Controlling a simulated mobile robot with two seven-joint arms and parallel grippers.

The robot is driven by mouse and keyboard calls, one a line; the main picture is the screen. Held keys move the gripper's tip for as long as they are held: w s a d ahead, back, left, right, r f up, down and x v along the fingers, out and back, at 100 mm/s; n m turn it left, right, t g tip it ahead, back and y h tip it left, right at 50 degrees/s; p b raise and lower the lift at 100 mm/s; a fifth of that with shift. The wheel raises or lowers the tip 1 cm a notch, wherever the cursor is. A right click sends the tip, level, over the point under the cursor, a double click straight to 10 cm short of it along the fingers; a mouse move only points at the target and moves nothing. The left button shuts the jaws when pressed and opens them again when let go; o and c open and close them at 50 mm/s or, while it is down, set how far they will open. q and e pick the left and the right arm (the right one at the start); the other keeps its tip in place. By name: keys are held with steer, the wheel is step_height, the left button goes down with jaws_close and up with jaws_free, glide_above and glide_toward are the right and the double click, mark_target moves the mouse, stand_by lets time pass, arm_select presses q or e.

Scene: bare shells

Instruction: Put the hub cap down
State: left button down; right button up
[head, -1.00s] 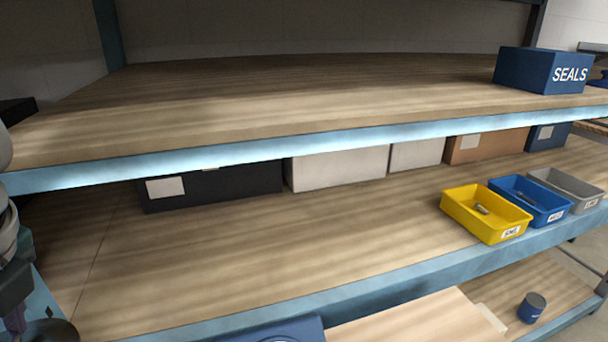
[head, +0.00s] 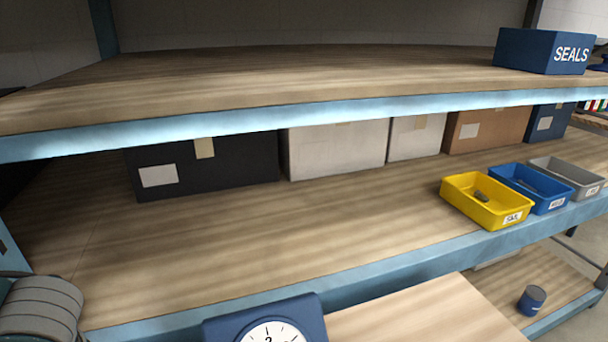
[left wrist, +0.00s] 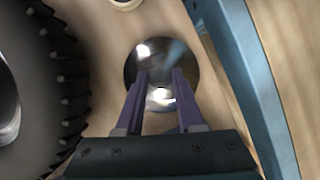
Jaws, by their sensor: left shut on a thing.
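The hub cap (left wrist: 160,52) is a round, shiny metal disc in the left wrist view, at the tips of my left gripper. My left gripper (left wrist: 160,78) has two purple fingers and is shut on the hub cap. Pale wood shows around the disc; I cannot tell whether the hub cap touches it. The head view does not show the hub cap or my left gripper. My right gripper is in neither view.
A dark knobbed tyre (left wrist: 62,85) is close on the left in the wrist view; a blue beam (left wrist: 245,75) runs on the right. The middle shelf (head: 230,245) has clear wood before its boxes. A yellow bin (head: 460,200) and blue dial scale (head: 225,330) stand rightward and below.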

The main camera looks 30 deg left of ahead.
arm_select(q)
steer(key=shift+f, duration=0.3)
steer(key=c, duration=0.5)
jaws_free()
